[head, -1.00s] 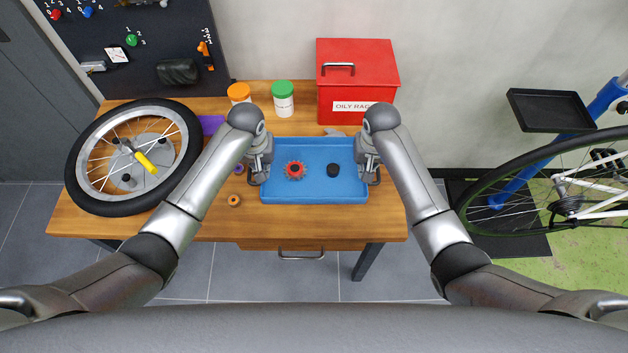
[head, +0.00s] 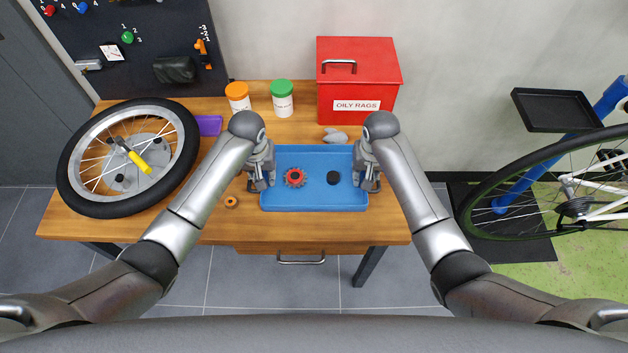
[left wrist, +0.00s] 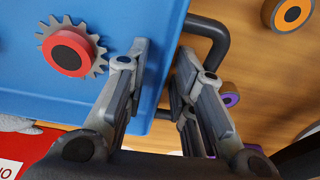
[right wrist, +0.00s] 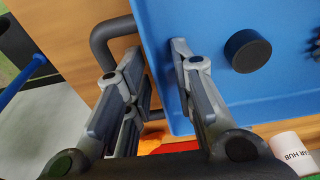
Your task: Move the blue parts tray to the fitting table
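The blue parts tray (head: 312,203) is level at the front middle of the wooden table (head: 225,228); I cannot tell whether it touches the top. In it are a red-centred toothed part (head: 294,178) and a black round part (head: 333,178). My left gripper (left wrist: 163,75) is shut on the tray's left wall by the dark handle (left wrist: 219,40), one finger inside, one outside. My right gripper (right wrist: 160,78) is shut on the right wall the same way, by its handle (right wrist: 98,45). The exact finger contact is hard to see.
A bicycle wheel (head: 72,190) lies on the table's left. Orange-lidded (head: 238,97) and green-lidded (head: 282,98) jars and a red oily-rags box (head: 358,85) stand behind. A small orange ring (head: 231,202) lies left of the tray. A bicycle (head: 575,205) stands right.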

